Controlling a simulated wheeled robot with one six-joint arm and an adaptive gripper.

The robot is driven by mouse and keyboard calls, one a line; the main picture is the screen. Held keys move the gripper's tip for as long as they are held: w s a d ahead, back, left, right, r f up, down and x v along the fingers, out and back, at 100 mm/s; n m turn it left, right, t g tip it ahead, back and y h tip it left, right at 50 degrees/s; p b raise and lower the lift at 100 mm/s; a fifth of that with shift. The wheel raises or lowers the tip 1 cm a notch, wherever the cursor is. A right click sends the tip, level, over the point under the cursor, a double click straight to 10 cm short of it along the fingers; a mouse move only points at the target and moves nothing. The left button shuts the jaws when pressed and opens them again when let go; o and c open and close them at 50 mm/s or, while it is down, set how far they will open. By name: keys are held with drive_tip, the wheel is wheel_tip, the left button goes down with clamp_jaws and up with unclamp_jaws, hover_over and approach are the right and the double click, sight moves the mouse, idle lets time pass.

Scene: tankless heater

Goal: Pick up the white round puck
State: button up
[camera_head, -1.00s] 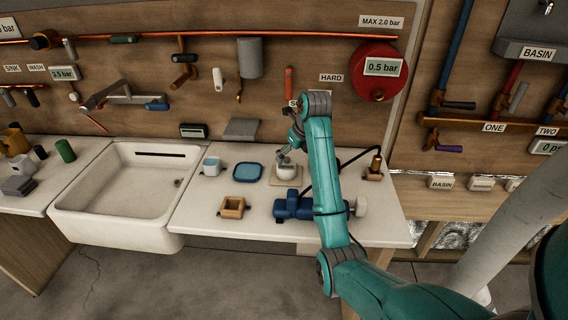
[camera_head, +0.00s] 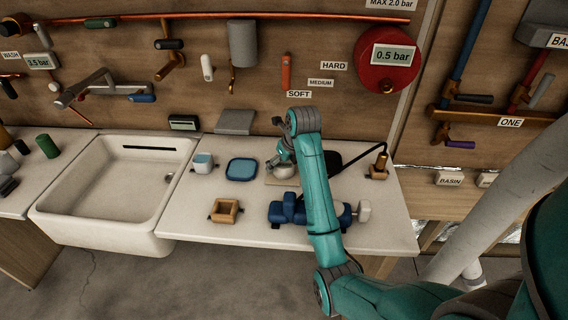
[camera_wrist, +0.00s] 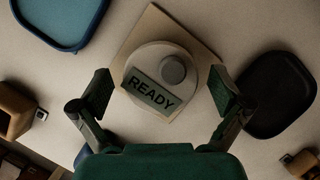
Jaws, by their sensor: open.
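The white round puck (camera_wrist: 150,58) sits on a thin tan square plate (camera_wrist: 150,27) on the white counter. It has a grey round knob and a label that reads READY. My gripper (camera_wrist: 161,90) is over it in the wrist view, with one open finger on either side of the puck and gaps between pads and rim. In the head view the puck (camera_head: 284,172) shows just below my gripper (camera_head: 279,161), partly hidden by it.
A blue square tray (camera_head: 242,169) lies left of the puck, with a small wooden box (camera_head: 225,211) nearer the front. A blue valve-like body (camera_head: 288,210) lies in front. A dark rounded pad (camera_wrist: 277,94) lies right of the puck in the wrist view. The white sink (camera_head: 110,195) is farther left.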

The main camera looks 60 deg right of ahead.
drive_tip(key=shift+c, duration=0.3)
drive_tip(key=c, duration=1.3)
drive_tip(key=shift+c, duration=0.2)
